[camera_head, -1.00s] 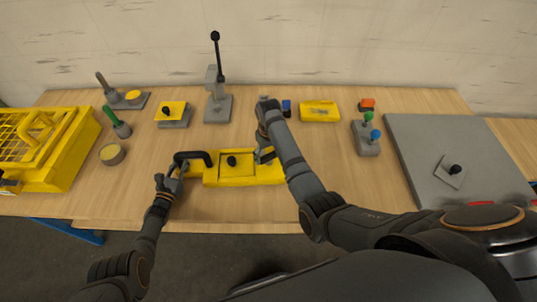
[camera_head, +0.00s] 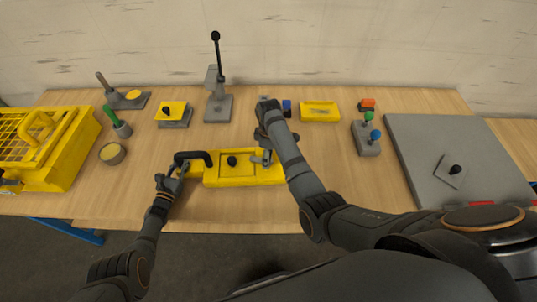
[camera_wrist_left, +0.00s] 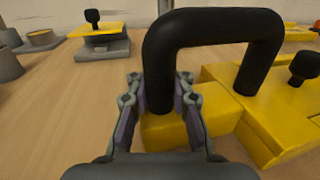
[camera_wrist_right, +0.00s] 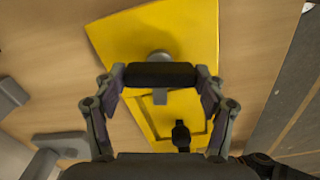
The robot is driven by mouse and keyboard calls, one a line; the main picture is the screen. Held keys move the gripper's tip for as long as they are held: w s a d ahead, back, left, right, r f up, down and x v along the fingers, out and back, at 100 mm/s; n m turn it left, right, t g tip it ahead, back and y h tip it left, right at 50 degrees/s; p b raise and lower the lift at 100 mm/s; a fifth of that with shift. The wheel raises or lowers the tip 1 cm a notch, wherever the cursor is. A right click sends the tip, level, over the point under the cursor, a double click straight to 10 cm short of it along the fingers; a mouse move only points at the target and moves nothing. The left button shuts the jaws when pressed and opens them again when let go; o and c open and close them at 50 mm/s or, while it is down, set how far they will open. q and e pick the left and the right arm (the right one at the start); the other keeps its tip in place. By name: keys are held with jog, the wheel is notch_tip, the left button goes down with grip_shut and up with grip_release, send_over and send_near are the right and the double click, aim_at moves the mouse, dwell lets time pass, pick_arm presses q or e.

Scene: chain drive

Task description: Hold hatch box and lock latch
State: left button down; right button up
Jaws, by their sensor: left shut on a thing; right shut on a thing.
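The yellow hatch box (camera_head: 215,180) lies at the front middle of the table. It has a black arched handle (camera_head: 195,155) at its left end and a lid with a black knob (camera_head: 232,161). My left gripper (camera_head: 174,171) is shut on the left leg of the handle, which shows between its fingers in the left wrist view (camera_wrist_left: 158,85). My right gripper (camera_wrist_right: 160,80) is shut on the black grip of the latch (camera_wrist_right: 160,73), over the right part of the box. The latch's grey pivot shows beside the grip. The right fingertips are partly hidden in the head view.
A yellow cage box (camera_head: 60,170) stands at the left. A grey lever stand (camera_head: 217,108), a yellow tray (camera_head: 320,111) and a joystick block (camera_head: 367,140) stand behind and right. A large grey panel (camera_head: 420,150) is at the right.

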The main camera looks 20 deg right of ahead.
pick_arm(q)
jog(key=shift+w+a+r, duration=0.1)
jog(key=shift+w+a, duration=0.05)
jog(key=shift+a, duration=0.15)
pick_arm(e)
jog(key=shift+s+d+f+n, duration=0.1)
jog(key=shift+d+n, duration=0.2)
jog(key=shift+n, duration=1.2)
jog(key=o, duration=1.3)
pick_arm(q)
jog(key=shift+d, duration=0.15)
pick_arm(e)
jog(key=o, duration=0.4)
jog(key=shift+a, duration=0.15)
